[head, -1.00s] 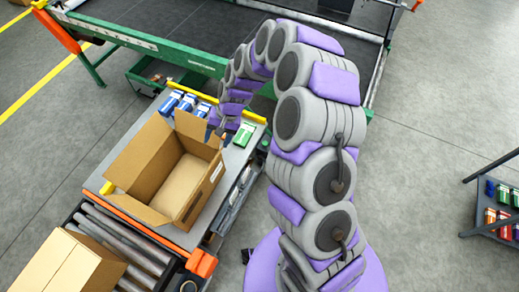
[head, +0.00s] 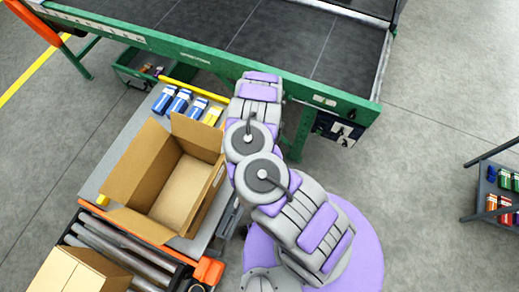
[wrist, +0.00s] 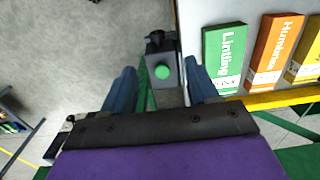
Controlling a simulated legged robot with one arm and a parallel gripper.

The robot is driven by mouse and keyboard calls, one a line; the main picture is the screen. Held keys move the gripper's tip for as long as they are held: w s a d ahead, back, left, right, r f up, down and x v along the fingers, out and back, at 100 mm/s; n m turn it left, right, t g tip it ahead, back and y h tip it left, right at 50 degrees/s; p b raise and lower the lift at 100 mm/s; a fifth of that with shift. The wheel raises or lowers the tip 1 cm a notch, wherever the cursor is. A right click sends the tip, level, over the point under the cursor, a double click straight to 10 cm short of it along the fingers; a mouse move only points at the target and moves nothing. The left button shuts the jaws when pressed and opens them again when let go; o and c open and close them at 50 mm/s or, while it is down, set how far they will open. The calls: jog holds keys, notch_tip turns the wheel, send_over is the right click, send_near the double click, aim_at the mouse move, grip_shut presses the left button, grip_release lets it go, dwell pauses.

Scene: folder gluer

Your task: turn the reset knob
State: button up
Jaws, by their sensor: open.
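In the wrist view, my gripper (wrist: 160,88) has its two blue fingers spread apart with nothing between them. Beyond the fingertips is a small grey box with a round green button (wrist: 162,72) and a dark part above it, close to the table edge. I cannot tell whether either is the reset knob. In the head view, a dark control panel (head: 340,130) with small light controls sits under the right end of the green machine; a knob there is too small to make out. In that view my gripper is hidden behind my arm.
An open cardboard box (head: 185,190) stands on the grey table, with blue packs (head: 178,101) and a yellow one behind it. Green (wrist: 224,58) and orange (wrist: 273,55) packs show in the wrist view. Rollers lie at front left. Floor is clear right, before a shelf (head: 495,195).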

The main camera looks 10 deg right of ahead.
jog(key=f+b, duration=0.2)
jog(key=f, duration=0.4)
jog(key=f+b, duration=0.2)
jog(key=f, duration=0.4)
jog(key=d+f+b, duration=0.1)
jog(key=f+b, duration=0.2)
jog(key=f, duration=0.2)
jog(key=shift+w+f, duration=0.1)
jog(key=shift+f, duration=0.3)
jog(key=c, duration=1)
